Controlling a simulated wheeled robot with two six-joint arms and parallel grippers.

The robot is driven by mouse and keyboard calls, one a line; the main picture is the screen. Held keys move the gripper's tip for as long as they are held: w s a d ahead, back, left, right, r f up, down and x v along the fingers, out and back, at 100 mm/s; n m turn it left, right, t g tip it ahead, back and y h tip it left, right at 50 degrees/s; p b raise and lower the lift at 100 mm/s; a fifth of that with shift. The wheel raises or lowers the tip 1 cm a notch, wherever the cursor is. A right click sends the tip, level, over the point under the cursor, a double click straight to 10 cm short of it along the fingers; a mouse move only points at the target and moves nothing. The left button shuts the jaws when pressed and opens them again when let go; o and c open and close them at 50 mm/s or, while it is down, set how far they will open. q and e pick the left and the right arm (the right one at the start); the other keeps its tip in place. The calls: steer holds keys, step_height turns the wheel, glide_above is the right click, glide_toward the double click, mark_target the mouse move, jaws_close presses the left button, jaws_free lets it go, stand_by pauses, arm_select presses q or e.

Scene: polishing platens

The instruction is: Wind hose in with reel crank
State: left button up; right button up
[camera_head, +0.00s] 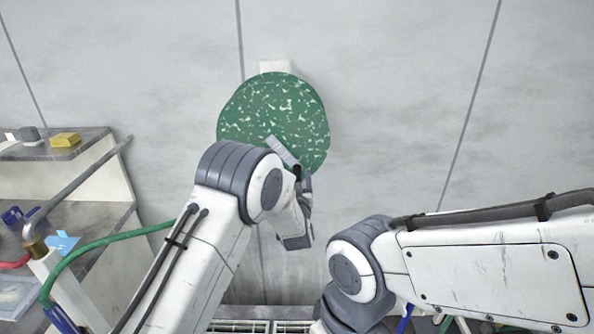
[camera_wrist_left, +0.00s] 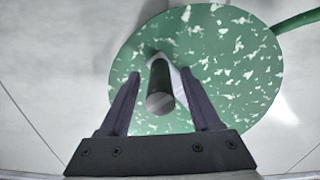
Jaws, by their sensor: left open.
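The reel (camera_head: 265,110) is a round green disc with pale worn flecks, mounted on the wall. A grey crank arm (camera_head: 281,150) shows on its lower face. In the left wrist view the crank handle (camera_wrist_left: 159,85), a dark green cylinder with a grey end, sticks out from the reel face (camera_wrist_left: 225,60). My left gripper (camera_head: 302,182) is at the reel's lower right. Its two fingers (camera_wrist_left: 158,78) are open, one on each side of the handle, with visible gaps. The green hose (camera_head: 110,239) shows at the left. My right gripper is out of view.
A bench with shelves (camera_head: 95,150) stands at the left, with a yellow block (camera_head: 66,140) on top. A grey pipe (camera_head: 80,180) slants in front of it. My right arm fills the lower right. The wall around the reel is bare.

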arm_select(q)
steer(key=shift+w, duration=0.9)
jaws_close()
stand_by(0.9)
